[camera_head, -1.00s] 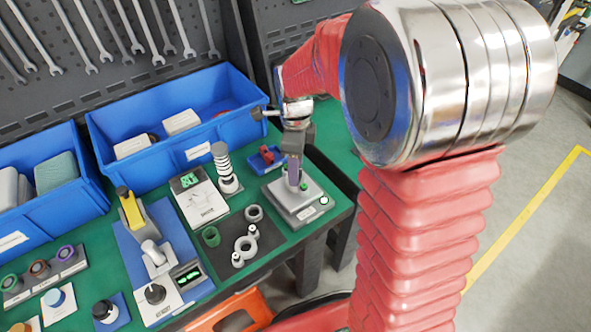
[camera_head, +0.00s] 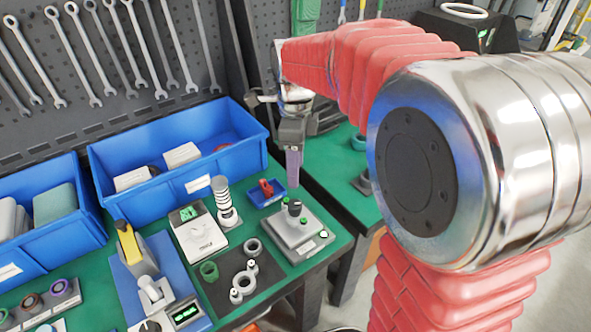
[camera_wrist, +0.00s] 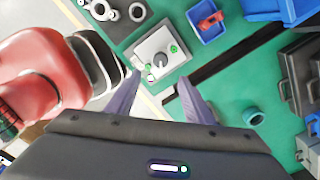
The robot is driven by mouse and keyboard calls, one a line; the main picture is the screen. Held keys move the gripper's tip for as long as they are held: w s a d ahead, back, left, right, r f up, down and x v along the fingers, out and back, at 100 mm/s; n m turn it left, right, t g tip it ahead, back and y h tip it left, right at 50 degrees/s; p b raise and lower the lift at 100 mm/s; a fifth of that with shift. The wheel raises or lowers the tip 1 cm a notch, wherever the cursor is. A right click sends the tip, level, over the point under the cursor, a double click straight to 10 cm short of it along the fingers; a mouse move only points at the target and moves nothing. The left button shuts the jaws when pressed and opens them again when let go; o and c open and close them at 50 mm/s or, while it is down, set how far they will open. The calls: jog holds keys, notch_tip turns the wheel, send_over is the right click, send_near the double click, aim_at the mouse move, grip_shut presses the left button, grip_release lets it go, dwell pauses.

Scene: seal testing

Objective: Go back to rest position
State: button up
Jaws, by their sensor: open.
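My gripper (camera_head: 294,160) hangs in the air above the green workbench (camera_head: 337,236), near its right front corner. In the wrist view my gripper (camera_wrist: 158,100) shows two purple-grey fingers spread apart with nothing between them. Below and ahead of the fingers is a grey square device (camera_wrist: 160,55) with a dark knob and green buttons. The same device (camera_head: 300,240) stands upright on the bench in the head view, apart from my gripper. My red-sleeved arm covers the right part of the head view.
Blue bins (camera_head: 155,190) stand at the back of the bench. A small blue tray with a red part (camera_head: 266,187) sits behind the device. Wrenches (camera_head: 150,50) hang on the pegboard. Grey rings (camera_head: 243,283) lie on a dark mat. A second green bench (camera_head: 335,165) stands to the right.

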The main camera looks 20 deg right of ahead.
dwell(0.4)
jog(key=s+a+r+n+t, duration=0.1)
jog(key=s+n+t, duration=0.1)
jog(key=s+n, duration=0.7)
jog(key=s+a+r+n+t, duration=0.1)
jog(key=s+n+t, duration=0.2)
jog(key=s+n, duration=0.6)
jog(key=shift+s+r+n+t, duration=0.3)
jog(key=shift+s+r+n, duration=0.1)
jog(key=shift+n, duration=2.3)
